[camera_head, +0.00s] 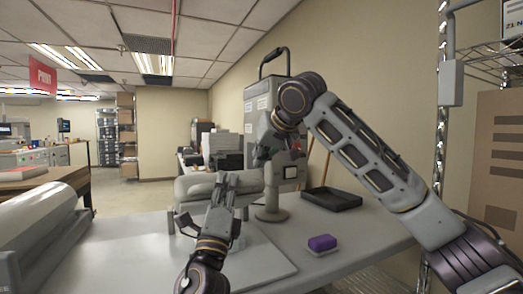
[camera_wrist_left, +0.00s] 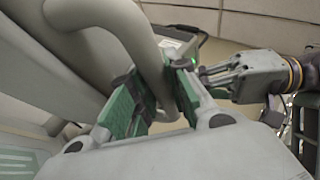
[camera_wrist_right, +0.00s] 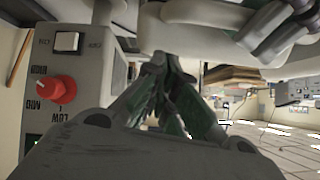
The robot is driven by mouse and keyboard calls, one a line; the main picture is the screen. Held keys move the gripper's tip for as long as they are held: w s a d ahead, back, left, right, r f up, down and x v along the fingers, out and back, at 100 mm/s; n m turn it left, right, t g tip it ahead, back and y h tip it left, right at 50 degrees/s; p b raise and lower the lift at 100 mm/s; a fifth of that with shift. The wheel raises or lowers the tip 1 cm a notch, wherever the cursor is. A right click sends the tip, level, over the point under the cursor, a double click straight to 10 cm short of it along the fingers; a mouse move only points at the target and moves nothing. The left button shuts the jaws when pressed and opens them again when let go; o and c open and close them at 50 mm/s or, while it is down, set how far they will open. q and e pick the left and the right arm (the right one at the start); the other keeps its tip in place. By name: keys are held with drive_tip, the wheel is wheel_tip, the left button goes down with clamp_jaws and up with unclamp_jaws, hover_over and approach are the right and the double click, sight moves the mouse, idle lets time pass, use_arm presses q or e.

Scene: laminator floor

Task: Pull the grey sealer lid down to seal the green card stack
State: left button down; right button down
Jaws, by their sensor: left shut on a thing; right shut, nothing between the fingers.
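The grey sealer lid (camera_head: 195,187) is a rounded horizontal body above the table, beside a grey upright post (camera_head: 271,190). My left gripper (camera_head: 227,180) is at the lid's front. In the left wrist view its green-padded fingers (camera_wrist_left: 158,105) are shut around a curved grey handle bar (camera_wrist_left: 150,45). My right gripper (camera_head: 266,152) is higher, near the top of the post. In the right wrist view its fingertips (camera_wrist_right: 168,65) are together and empty, beside a control box with a red knob (camera_wrist_right: 57,89). I cannot clearly make out the green card stack; the left arm and lid cover that area.
A purple block (camera_head: 322,242) on a white base and a black tray (camera_head: 332,199) are on the table to the right. A large pale rounded machine (camera_head: 38,232) stands at the left. A wire rack post (camera_head: 445,150) rises at the right.

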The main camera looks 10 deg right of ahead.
sight(260, 181)
drive_tip(key=shift+s+f, duration=0.3)
drive_tip(key=shift+f, duration=0.3)
drive_tip(key=shift+s+f, duration=0.25)
drive_tip(key=shift+f, duration=0.35)
drive_tip(key=shift+f, duration=0.1)
drive_tip(key=shift+s+f, duration=0.15)
drive_tip(key=shift+f, duration=0.1)
use_arm(q)
drive_tip(key=shift+w+a, duration=0.1)
drive_tip(key=shift+a, duration=0.1)
use_arm(e)
drive_tip(key=shift+s+a+f, duration=0.1)
drive_tip(key=shift+s+f, duration=0.3)
drive_tip(key=shift+f, duration=0.4)
use_arm(q)
drive_tip(key=shift+r, duration=0.15)
drive_tip(key=c, duration=1.5)
unclamp_jaws()
drive_tip(key=shift+d, duration=0.15)
drive_tip(key=shift+o, duration=0.8)
